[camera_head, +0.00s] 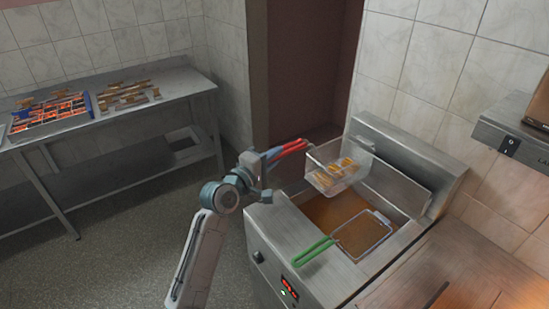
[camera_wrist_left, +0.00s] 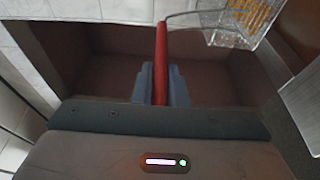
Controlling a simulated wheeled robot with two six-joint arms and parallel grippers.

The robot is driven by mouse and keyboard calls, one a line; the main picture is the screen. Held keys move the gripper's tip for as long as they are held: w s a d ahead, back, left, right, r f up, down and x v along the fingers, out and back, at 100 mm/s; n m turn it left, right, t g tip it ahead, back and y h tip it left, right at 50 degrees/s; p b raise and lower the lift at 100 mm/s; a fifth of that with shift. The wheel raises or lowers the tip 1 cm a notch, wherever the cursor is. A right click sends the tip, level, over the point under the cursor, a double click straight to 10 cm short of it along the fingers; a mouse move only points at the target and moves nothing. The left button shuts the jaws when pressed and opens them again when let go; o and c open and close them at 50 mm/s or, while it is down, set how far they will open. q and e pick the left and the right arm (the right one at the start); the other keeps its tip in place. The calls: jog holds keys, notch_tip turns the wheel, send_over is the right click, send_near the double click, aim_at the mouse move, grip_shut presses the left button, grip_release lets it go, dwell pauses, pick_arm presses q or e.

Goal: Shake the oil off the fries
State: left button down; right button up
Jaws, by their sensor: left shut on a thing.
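A wire fryer basket (camera_head: 338,172) with golden fries (camera_head: 334,172) in it is held up above the back of the fryer's oil vat. Its red handle (camera_head: 288,150) points left toward my left gripper (camera_head: 262,163). My left gripper is shut on the red handle. In the left wrist view the handle (camera_wrist_left: 161,62) stands between the two fingers (camera_wrist_left: 160,85), and part of the basket (camera_wrist_left: 232,22) shows at the top right. The fryer (camera_head: 290,250) holds brown oil (camera_head: 330,212). My right gripper is not in view.
A second basket (camera_head: 362,234) with a green handle (camera_head: 314,250) sits in the front of the vat. A wooden-topped counter (camera_head: 480,262) is at the right.

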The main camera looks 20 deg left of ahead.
pick_arm(q)
jog(key=shift+f+p, duration=0.15)
jog(key=shift+p, duration=0.45)
jog(key=shift+r, duration=0.75)
jog(key=shift+f, duration=0.55)
jog(key=shift+r, duration=0.6)
notch_tip(320, 180, down, 2)
jog(key=shift+f+b, duration=0.15)
jog(key=shift+b, duration=0.15)
jog(key=shift+f, duration=0.15)
